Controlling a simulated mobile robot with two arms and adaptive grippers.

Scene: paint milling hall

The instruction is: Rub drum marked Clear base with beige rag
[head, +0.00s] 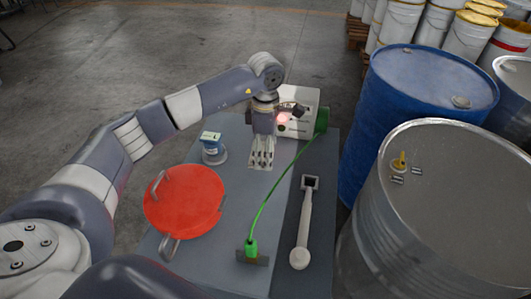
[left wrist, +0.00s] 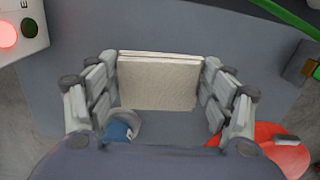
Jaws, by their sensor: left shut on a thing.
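My left gripper (head: 262,158) is over the grey table, close in front of the control box. In the left wrist view the left gripper (left wrist: 160,95) is shut on a folded beige rag (left wrist: 158,82), which spans between its fingers. A blue drum (head: 385,125) and a bare metal drum (head: 385,255) stand to the right of the table, apart from the gripper. I see no readable Clear base marking on either. My right gripper is not in view.
On the table (head: 235,265) are a red round lid (head: 185,203) with handles, a small blue-labelled container (head: 213,150), a control box (head: 300,108) with a lit red lamp, a green cable (head: 267,200) with a clamp, and a pale long-handled tool (head: 304,225). Several pails stand behind the drums.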

